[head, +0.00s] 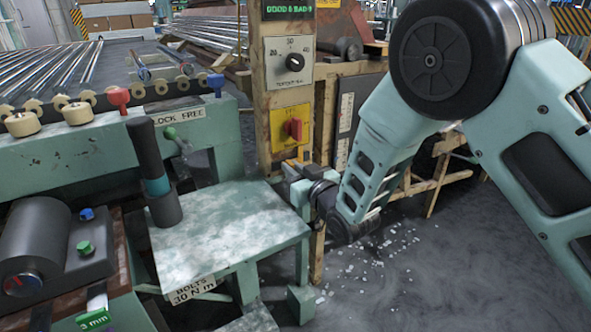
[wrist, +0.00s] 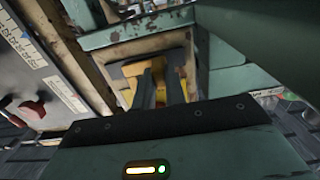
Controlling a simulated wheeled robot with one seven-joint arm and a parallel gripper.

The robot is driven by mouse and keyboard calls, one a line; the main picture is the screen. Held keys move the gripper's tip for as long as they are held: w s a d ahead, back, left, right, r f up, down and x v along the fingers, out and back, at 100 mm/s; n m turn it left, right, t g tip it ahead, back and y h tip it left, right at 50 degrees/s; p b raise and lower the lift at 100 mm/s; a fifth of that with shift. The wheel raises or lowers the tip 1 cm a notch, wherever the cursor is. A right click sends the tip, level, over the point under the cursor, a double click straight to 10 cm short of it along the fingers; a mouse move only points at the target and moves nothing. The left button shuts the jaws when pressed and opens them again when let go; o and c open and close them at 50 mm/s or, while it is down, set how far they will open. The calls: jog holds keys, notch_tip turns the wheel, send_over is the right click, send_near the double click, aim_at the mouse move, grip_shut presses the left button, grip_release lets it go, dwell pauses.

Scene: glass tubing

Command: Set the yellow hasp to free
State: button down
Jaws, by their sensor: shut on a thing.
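The yellow hasp (wrist: 158,68) is on the beige, worn post, low down below the red switch. In the wrist view, yellow metal shows between and beside the dark fingers of my gripper (wrist: 160,92), which is shut on it. In the head view my gripper (head: 295,170) reaches the post from the right, and only a bit of yellow shows there. The fingers and wrist hide most of the hasp, so I cannot tell its setting. A "LOCK FREE" label (head: 180,116) is on the green frame to the left, beside a green-knobbed lever (head: 170,133).
A red switch on a yellow plate (head: 291,129) and a dial (head: 294,62) are on the post above my gripper. A green table (head: 215,240) with a dark cylinder (head: 150,160) stands close on the left. The floor at right is open, with scattered glass bits (head: 375,245).

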jog(key=shift+s+a, duration=0.65)
jog(key=shift+a, duration=0.35)
jog(key=c, duration=1.4)
grip_release()
jog(key=shift+c, duration=0.2)
jog(key=shift+s+d, duration=0.35)
jog(key=shift+s, duration=0.05)
jog(key=v, duration=1.6)
jog(key=shift+s+p, duration=0.2)
jog(key=shift+p, duration=0.1)
jog(key=shift+w, duration=0.1)
